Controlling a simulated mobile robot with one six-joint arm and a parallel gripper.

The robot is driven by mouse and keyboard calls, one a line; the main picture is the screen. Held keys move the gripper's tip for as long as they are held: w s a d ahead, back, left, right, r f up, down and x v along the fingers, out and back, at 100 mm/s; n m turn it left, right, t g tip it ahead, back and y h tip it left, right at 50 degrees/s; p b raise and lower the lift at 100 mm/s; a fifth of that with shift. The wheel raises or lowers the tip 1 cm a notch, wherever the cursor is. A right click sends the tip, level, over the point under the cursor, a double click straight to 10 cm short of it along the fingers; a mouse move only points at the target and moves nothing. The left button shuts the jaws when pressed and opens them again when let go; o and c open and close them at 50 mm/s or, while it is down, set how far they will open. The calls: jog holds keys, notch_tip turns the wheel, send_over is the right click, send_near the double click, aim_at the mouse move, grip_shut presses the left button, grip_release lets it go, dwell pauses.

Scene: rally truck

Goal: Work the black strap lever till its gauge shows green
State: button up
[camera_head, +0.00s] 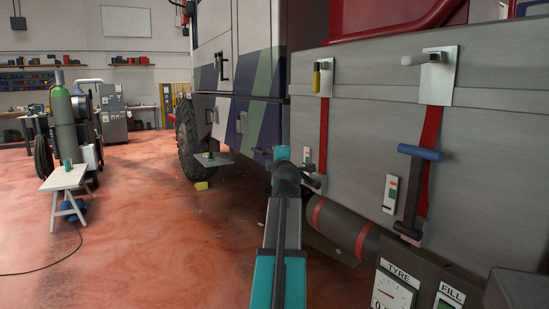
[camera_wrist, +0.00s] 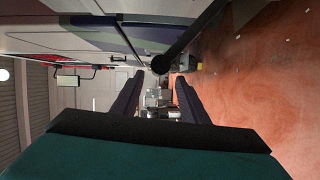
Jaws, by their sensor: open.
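Two red straps run down the grey truck box in the head view. At the foot of the left strap (camera_head: 323,135) is a black strap lever (camera_head: 315,182), partly hidden by my arm. A small gauge plate (camera_head: 307,155) sits beside it; I cannot make out its reading. In the wrist view a black bar with a round end (camera_wrist: 161,64), likely this lever, shows between the fingertips. My gripper (camera_wrist: 158,77) is open and empty, its dark fingers apart; I cannot tell how far the bar is from them. In the head view the fingers are hard to make out.
A blue-handled lever (camera_head: 419,153) is on the right strap, with its own gauge plate (camera_head: 390,194). A dark cylinder (camera_head: 340,224) and a tyre-gauge panel (camera_head: 398,292) are below. The red floor at left is open, with a small white trestle (camera_head: 63,179) further off.

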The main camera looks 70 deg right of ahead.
jog(key=v, duration=0.9)
jog(key=shift+a, duration=0.1)
dwell(0.6)
